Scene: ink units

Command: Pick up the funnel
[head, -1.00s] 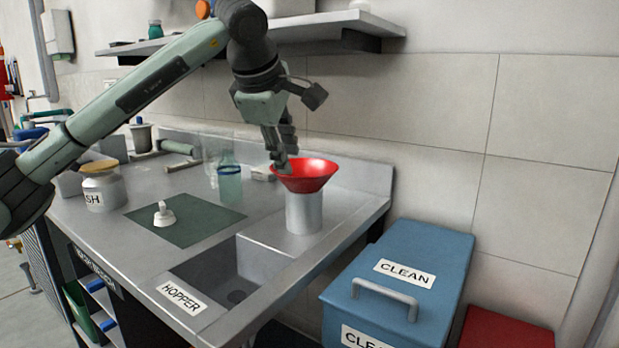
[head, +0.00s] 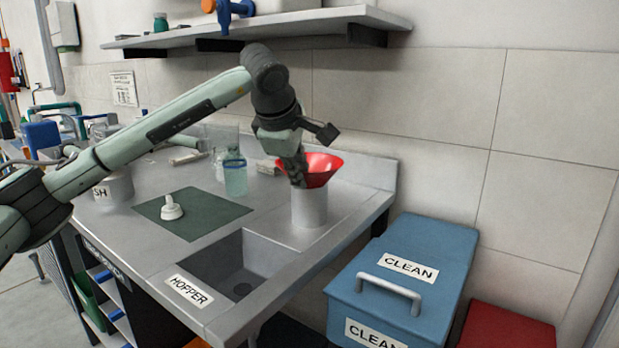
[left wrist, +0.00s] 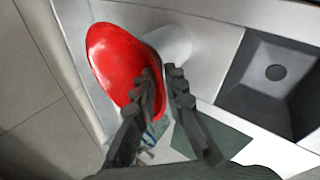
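The red funnel (head: 322,169) sits in the top of a grey upright cylinder (head: 309,208) at the right end of the counter. My left gripper (head: 299,180) is at the funnel's left rim and hides part of it. In the left wrist view the funnel (left wrist: 115,60) shows its red bowl, with the pale cylinder (left wrist: 170,45) beside it. One finger of the gripper (left wrist: 161,73) lies over the bowl and the other is just outside the rim. A gap shows between the fingertips; contact with the rim cannot be told. My right gripper is not in view.
A sink marked HOPPER (head: 232,264) lies in front of the cylinder. A green mat (head: 205,220) holds a white part (head: 171,208). A clear bottle (head: 235,177) stands behind. A blue CLEAN bin (head: 440,255) and a red box (head: 508,328) stand right; a shelf (head: 270,27) is above.

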